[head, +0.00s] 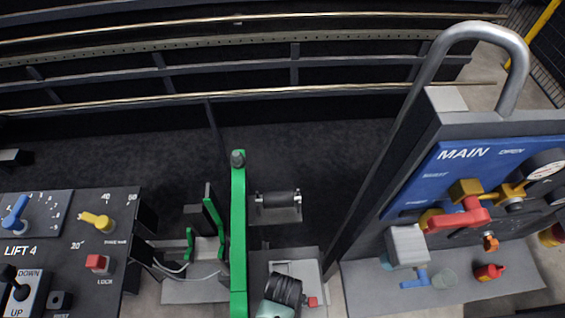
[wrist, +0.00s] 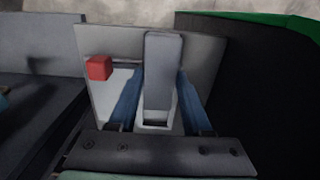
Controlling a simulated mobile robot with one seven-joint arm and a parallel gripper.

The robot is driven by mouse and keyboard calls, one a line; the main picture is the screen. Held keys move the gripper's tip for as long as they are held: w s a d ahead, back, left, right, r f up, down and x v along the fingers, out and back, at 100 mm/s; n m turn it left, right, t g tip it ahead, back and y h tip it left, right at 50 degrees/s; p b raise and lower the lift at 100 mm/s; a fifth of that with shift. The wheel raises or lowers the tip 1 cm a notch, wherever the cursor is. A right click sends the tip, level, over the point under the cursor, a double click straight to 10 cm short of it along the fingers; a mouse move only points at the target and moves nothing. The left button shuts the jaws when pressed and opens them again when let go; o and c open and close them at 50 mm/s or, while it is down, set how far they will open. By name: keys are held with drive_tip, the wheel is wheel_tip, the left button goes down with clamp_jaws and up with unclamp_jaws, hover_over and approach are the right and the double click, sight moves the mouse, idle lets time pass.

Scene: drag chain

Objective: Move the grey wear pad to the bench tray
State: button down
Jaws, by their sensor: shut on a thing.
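The grey wear pad (wrist: 163,75) is a grey block in the middle of the wrist view. The two blue fingers of my gripper (wrist: 160,98) stand on either side of it and are shut on it. Its near end is by a pale frame-like recess (wrist: 155,126); I cannot tell whether it touches it. Behind is a light grey plate (wrist: 205,55) with a red block (wrist: 99,67). In the head view, my arm hides the fingers and pad. I cannot tell for sure which surface is the bench tray.
A tall green post (head: 238,230) stands left of my arm. A black roller (head: 278,198) is beyond it. At right are the MAIN valve panel (head: 420,175) and a grey shelf (head: 370,293) with small parts. The LIFT 4 console (head: 60,265) is at left.

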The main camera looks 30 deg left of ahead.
drive_tip(key=shift+s+d+p, duration=0.5)
drive_tip(key=shift+s+d, duration=0.1)
drive_tip(key=shift+s, duration=0.3)
drive_tip(key=shift+s+d+p, duration=0.45)
drive_tip(key=shift+s+d, duration=0.15)
drive_tip(key=shift+s, duration=0.25)
drive_tip(key=shift+s+d, duration=0.1)
drive_tip(key=shift+s, duration=0.1)
drive_tip(key=shift+s+d+p, duration=0.3)
drive_tip(key=shift+s, duration=0.1)
drive_tip(key=shift+s, duration=0.1)
drive_tip(key=shift+s+d+p, duration=0.45)
drive_tip(key=shift+s+d, duration=0.3)
drive_tip(key=shift+s, duration=0.3)
drive_tip(key=shift+s+d+p, duration=0.4)
drive_tip(key=shift+s+d, duration=0.3)
drive_tip(key=shift+s, duration=0.3)
drive_tip(key=shift+w+f, duration=0.1)
drive_tip(key=shift+w, duration=0.05)
